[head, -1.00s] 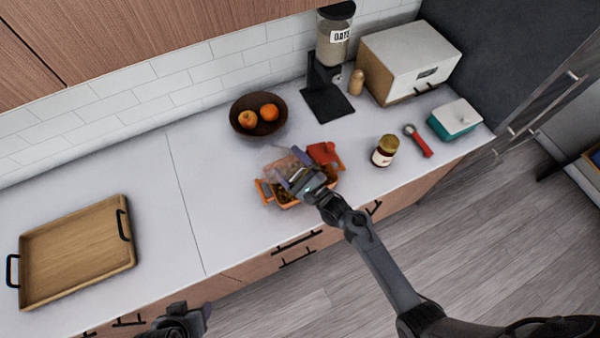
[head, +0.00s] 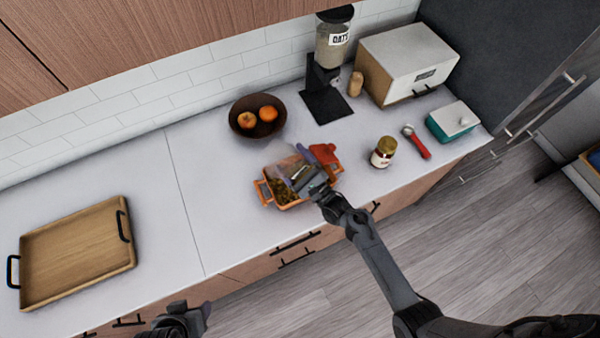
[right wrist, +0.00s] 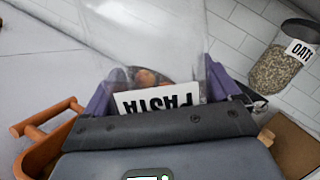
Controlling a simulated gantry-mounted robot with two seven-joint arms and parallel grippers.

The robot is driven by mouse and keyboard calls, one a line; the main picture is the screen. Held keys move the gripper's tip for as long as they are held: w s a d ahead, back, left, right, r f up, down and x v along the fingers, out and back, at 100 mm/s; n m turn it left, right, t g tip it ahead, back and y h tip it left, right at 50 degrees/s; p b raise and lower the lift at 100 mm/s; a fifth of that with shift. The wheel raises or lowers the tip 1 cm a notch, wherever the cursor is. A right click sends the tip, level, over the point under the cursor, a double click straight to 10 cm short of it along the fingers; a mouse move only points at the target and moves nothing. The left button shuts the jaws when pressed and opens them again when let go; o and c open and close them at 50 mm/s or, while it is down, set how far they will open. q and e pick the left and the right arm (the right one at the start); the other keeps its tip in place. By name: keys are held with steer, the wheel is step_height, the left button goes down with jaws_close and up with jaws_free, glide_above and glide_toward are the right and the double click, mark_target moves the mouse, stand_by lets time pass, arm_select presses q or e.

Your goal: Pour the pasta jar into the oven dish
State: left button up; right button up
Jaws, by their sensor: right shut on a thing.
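My right gripper (head: 300,172) is shut on the clear pasta jar (head: 282,173), above the orange oven dish (head: 263,193). In the right wrist view, the jar (right wrist: 150,35) sits between purple fingers (right wrist: 162,95), with its PASTA label upside down. The jar looks clear and empty where it shows; its far end is cut off. Brownish-yellow pieces (head: 286,194) lie in the dish. The dish also shows at the lower left of the right wrist view (right wrist: 40,145). My left gripper (head: 204,310) is low in the head view, away from these things; its jaw opening is unclear.
A red item (head: 323,153) is at the dish's back right. A sauce jar (head: 384,152) and red-handled tool (head: 418,143) lie to the right. A fruit bowl (head: 245,106) and oats dispenser (head: 331,50) stand behind. A wooden tray (head: 75,255) is left; counter between is clear.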

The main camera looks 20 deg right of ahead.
steer(key=shift+s+a+r, duration=0.15)
steer(key=shift+a, duration=0.15)
steer(key=shift+d+r, duration=0.1)
steer(key=shift+r, duration=0.05)
steer(key=shift+w+d+m, duration=0.2)
steer(key=shift+d+m, duration=0.15)
steer(key=shift+m, duration=0.05)
steer(key=shift+s+a+r+p, duration=0.15)
steer(key=shift+a+p, duration=0.1)
steer(key=shift+p, duration=0.2)
steer(key=shift+d+r, duration=0.1)
steer(key=shift+d+m, duration=0.25)
steer(key=shift+m, duration=0.05)
steer(key=shift+a+t+h, duration=0.2)
steer(key=shift+t+h, duration=0.1)
steer(key=shift+w+d, duration=0.2)
steer(key=shift+s+a, duration=0.15)
steer(key=shift+a, duration=0.05)
steer(key=shift+d, duration=0.2)
steer(key=shift+a, duration=0.2)
